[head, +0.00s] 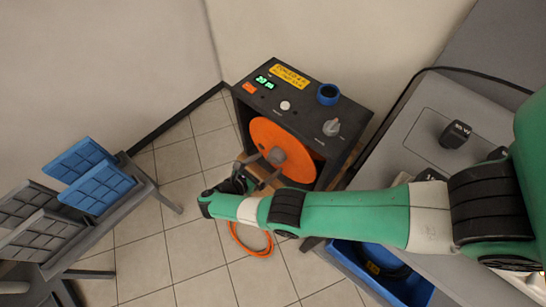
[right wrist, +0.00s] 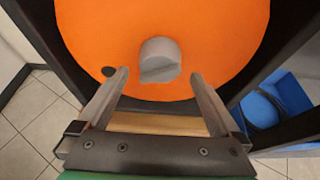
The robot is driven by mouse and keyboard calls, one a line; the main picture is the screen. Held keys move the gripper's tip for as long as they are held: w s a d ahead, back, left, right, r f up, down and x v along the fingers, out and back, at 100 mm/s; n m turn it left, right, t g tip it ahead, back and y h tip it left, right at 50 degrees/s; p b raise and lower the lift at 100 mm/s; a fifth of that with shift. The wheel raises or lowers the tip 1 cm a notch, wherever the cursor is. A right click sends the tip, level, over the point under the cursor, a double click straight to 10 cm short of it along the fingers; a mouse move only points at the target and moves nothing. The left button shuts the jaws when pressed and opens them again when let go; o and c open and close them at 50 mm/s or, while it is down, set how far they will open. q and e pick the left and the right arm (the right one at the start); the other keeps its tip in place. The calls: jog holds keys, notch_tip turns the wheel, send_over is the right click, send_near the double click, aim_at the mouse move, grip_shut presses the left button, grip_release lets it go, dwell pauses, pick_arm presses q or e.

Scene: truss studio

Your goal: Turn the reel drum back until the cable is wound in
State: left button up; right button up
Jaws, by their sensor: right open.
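In the right wrist view the drum (right wrist: 90,35) fills the upper part, with the grey hub (right wrist: 160,58) central and a small dark spot (right wrist: 108,71) at lower left. My right gripper (head: 262,170) is at the drum's front. Its open fingers (right wrist: 160,76) point at the face, one each side of the hub's lower end; contact is unclear. Orange cable (head: 262,252) lies looped on the floor below, partly hidden by my arm. My left gripper is out of view.
A rack with blue panels (head: 80,160) stands left. Tiled floor lies between.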

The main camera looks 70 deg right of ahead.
aim_at(271, 161)
jog(key=shift+x, duration=2)
jog(key=shift+a, duration=0.1)
grip_shut()
